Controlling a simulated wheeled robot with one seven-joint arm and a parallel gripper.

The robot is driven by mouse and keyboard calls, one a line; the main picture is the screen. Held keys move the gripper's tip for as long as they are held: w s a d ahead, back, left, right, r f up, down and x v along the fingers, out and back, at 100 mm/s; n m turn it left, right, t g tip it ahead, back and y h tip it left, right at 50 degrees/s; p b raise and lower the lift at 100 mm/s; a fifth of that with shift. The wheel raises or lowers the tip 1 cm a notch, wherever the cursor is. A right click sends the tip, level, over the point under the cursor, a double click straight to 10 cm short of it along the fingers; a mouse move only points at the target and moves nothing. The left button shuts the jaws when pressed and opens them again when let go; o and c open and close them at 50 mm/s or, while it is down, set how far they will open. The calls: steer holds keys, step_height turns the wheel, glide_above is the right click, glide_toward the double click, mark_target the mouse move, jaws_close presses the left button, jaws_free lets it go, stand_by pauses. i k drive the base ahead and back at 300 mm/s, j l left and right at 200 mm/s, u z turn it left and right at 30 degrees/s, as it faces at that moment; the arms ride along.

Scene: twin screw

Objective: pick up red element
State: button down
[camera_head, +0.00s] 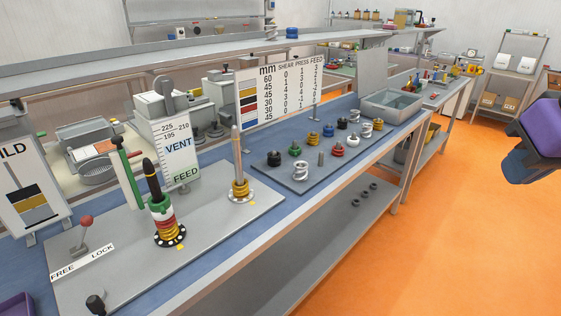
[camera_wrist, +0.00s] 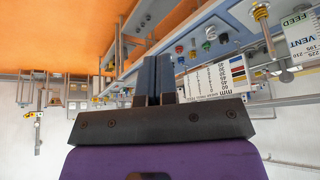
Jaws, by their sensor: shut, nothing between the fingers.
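A red element (camera_head: 337,150) sits among several small coloured elements on a grey plate on the blue bench in the head view. A red piece (camera_wrist: 179,49) also shows in the wrist view, in a picture that is upside down. Another red ring (camera_head: 165,222) is stacked with green, white and yellow ones on the left post. My gripper (camera_wrist: 156,58) is shut and empty, its two dark fingers together in the wrist view. In the head view, my purple and dark wrist part is at the right edge, over the orange floor, well away from the red element; its fingertips are unclear there.
Close around the red element stand a grey pin (camera_head: 320,158), a green element (camera_head: 295,152) and a white coil (camera_head: 300,172). Behind them is a number board (camera_head: 279,92). A grey bin (camera_head: 392,105) lies to the right. The floor right of the bench is clear.

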mark_target(335, 153)
steer(key=i+l+u, duration=0.1)
steer(key=i+l, duration=0.2)
steer(key=i+l+u, duration=0.25)
steer(key=i+l, duration=0.25)
steer(key=l, duration=0.25)
steer(key=i+l+u, duration=0.15)
steer(key=l, duration=0.25)
steer(key=i+l+u, duration=0.1)
steer(key=i+l, duration=0.2)
steer(key=i+l+u, duration=0.1)
steer(key=l, duration=0.45)
steer(key=i+l+u, duration=0.15)
steer(key=i+l, duration=0.15)
steer(key=l, duration=0.15)
steer(key=i+l+u, duration=0.1)
steer(key=l, duration=0.35)
steer(key=i, duration=0.05)
